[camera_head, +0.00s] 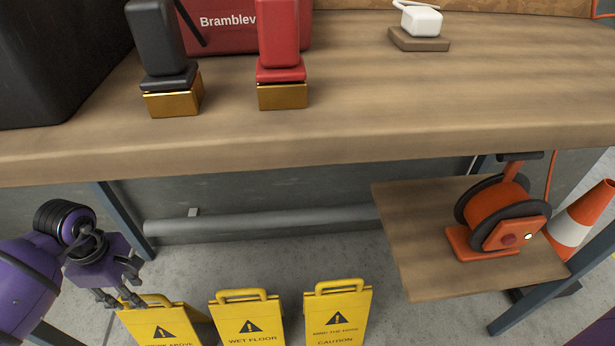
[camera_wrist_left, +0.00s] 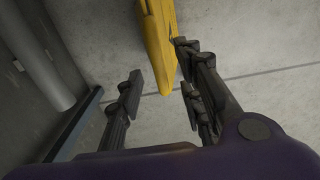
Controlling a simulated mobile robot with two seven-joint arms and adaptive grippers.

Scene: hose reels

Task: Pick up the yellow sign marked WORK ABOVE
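The yellow sign marked WORK ABOVE (camera_head: 160,325) stands on the floor at the lower left, the leftmost of three yellow signs; its lower part is cut off by the frame edge. My left gripper (camera_head: 122,301) is at the upper left of this sign, by its top handle. In the left wrist view my left gripper (camera_wrist_left: 158,68) is open, its fingers apart. A yellow sign (camera_wrist_left: 158,40) reaches down toward the gap between them there. I cannot tell whether a finger touches it. My right gripper is not in view.
The WET FLOOR sign (camera_head: 249,322) and the MIND THE HOSE sign (camera_head: 337,318) stand to the right. A wooden bench (camera_head: 370,100) spans above. An orange reel (camera_head: 497,210) sits on a lower shelf (camera_head: 420,265). A grey pipe (camera_head: 260,221) runs behind.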

